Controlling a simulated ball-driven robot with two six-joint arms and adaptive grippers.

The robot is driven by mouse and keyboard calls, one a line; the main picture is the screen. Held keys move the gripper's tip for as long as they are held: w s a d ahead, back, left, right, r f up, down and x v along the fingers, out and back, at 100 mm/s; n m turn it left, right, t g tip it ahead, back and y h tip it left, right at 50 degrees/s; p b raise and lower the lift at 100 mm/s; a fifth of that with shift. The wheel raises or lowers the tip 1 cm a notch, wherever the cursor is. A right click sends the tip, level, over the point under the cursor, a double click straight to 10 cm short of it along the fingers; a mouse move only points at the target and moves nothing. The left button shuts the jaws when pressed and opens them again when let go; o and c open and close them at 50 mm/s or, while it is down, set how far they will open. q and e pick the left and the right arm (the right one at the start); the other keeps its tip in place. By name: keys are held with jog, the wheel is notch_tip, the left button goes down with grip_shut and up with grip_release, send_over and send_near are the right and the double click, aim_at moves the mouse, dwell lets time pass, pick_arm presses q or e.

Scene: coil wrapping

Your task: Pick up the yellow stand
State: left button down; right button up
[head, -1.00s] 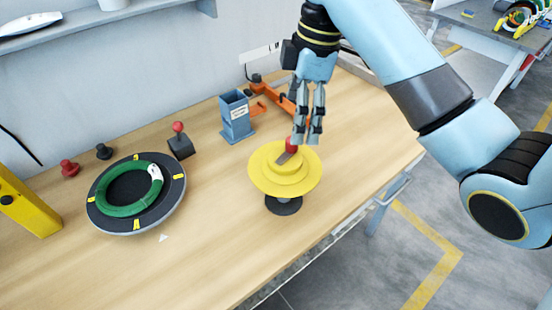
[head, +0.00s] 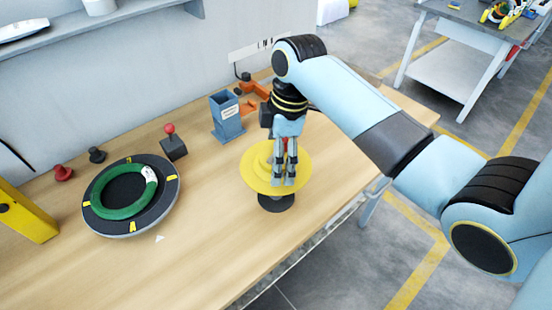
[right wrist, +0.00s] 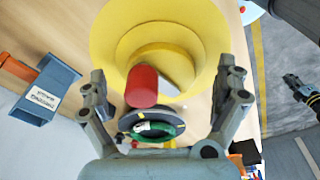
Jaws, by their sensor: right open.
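The yellow stand (head: 249,164) is a stepped yellow disc on a dark round base (head: 276,203), upright near the table's front edge. Its yellow tiers (right wrist: 115,45) fill the top of the right wrist view, with a red knob (right wrist: 141,86) rising from the middle. My right gripper (head: 284,184) points down over the disc and hides part of it. In the right wrist view its fingers (right wrist: 163,78) are spread apart, with the red knob between them and no visible contact. A dark jaw-like part (right wrist: 302,90) at that view's right edge may be my left gripper; its state is unclear.
A dark round tray (head: 165,207) with a green coil (head: 122,211) lies left of the stand. A blue-grey holder (head: 227,122), an orange bracket (head: 256,88) and a red-knobbed block (head: 173,148) stand behind. The wooden table (head: 205,235) is clear in front.

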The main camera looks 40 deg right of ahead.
jog(key=shift+s, duration=0.2)
jog(key=c, duration=1.9)
jog(key=shift+c, duration=0.2)
